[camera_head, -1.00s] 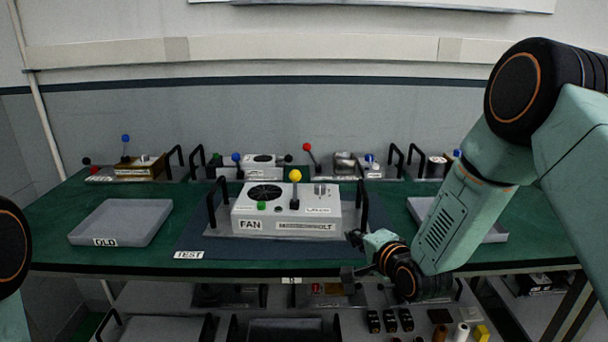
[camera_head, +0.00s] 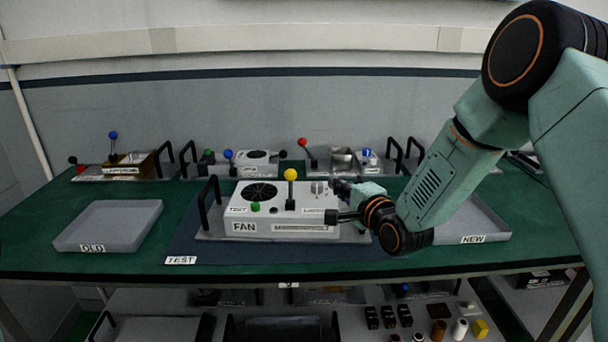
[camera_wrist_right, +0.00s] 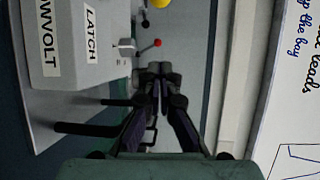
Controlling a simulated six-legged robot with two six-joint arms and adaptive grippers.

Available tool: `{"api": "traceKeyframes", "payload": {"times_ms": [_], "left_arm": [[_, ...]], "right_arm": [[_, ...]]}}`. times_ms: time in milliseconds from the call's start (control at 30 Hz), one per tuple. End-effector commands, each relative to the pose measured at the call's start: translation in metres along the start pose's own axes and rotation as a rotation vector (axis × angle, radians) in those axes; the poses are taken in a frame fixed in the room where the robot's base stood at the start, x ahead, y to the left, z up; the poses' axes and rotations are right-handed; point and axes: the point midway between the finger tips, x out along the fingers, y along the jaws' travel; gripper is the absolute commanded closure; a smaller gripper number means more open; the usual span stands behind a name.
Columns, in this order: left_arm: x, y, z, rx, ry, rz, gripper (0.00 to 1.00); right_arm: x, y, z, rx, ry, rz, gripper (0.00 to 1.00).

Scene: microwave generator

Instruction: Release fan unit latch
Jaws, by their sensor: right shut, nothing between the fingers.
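The white fan unit (camera_head: 280,227) stands on the bench, with a dark round grille, a green knob (camera_head: 255,207) and a yellow-knobbed lever (camera_head: 291,175) on top. Its latch label (camera_head: 313,211) is at the right of the top, near a small silver part (camera_head: 318,188); the label also shows large in the right wrist view (camera_wrist_right: 92,35). My right gripper (camera_head: 338,186) is shut and empty at the unit's right end, hiding its right handle. In the right wrist view the closed fingertips (camera_wrist_right: 161,70) appear beyond the unit's edge, with nothing held. My left gripper is out of view.
The unit sits on a dark mat with a TEST label (camera_head: 180,260). A grey OLD tray (camera_head: 108,222) is at left and a NEW tray (camera_head: 485,222) at right, partly behind my arm. Other lever units, one with a red knob (camera_head: 303,142), line the back.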

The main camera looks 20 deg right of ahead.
Motion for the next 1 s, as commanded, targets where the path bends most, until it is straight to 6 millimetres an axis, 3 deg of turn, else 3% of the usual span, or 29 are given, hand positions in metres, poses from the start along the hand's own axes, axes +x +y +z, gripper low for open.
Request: {"api": "traceKeyframes", "payload": {"times_ms": [267, 700, 1000], "left_arm": [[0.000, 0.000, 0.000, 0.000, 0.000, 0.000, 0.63], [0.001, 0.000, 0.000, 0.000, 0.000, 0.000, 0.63], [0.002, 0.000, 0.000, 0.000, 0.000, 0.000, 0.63]], "right_arm": [[0.013, 0.000, 0.001, -0.005, -0.002, -0.001, 1.00], [0.077, 0.000, 0.002, -0.004, -0.004, -0.001, 1.00], [0.106, 0.000, 0.004, -0.002, -0.004, 0.001, 1.00]]}}
